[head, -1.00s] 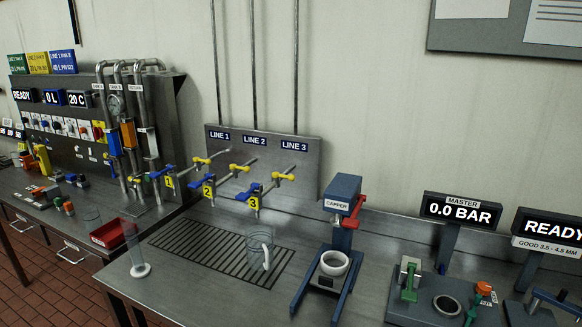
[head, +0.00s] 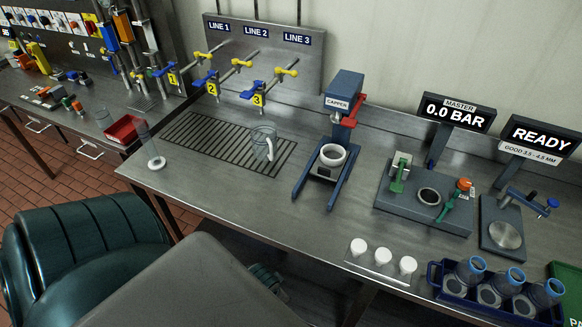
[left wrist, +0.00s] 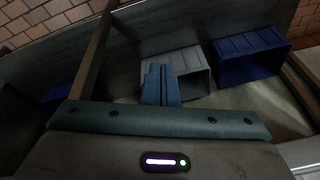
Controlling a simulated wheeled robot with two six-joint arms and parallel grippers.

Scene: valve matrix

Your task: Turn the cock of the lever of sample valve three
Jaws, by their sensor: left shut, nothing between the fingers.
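In the head view, sample valve three is the rightmost of the line taps, with a yellow tag "3" (head: 258,99). A blue lever (head: 250,92) sits on its spout end, and a yellow handle (head: 287,72) is farther back on its pipe below the LINE 3 sign (head: 297,38). Valves one and two, with tags "1" (head: 172,79) and "2" (head: 212,88), are to its left. My left gripper (left wrist: 161,82) shows in the left wrist view, its blue fingers together and empty, away from the valves, with bins beyond it. My right gripper is not in view.
A clear jug (head: 263,142) stands on the drain grate (head: 215,145) below the taps. The capper (head: 342,95) stands to their right. White caps (head: 383,256) and a blue crate of bottles (head: 440,285) are near the front edge. The left wrist view shows grey (left wrist: 190,70) and blue (left wrist: 250,58) bins.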

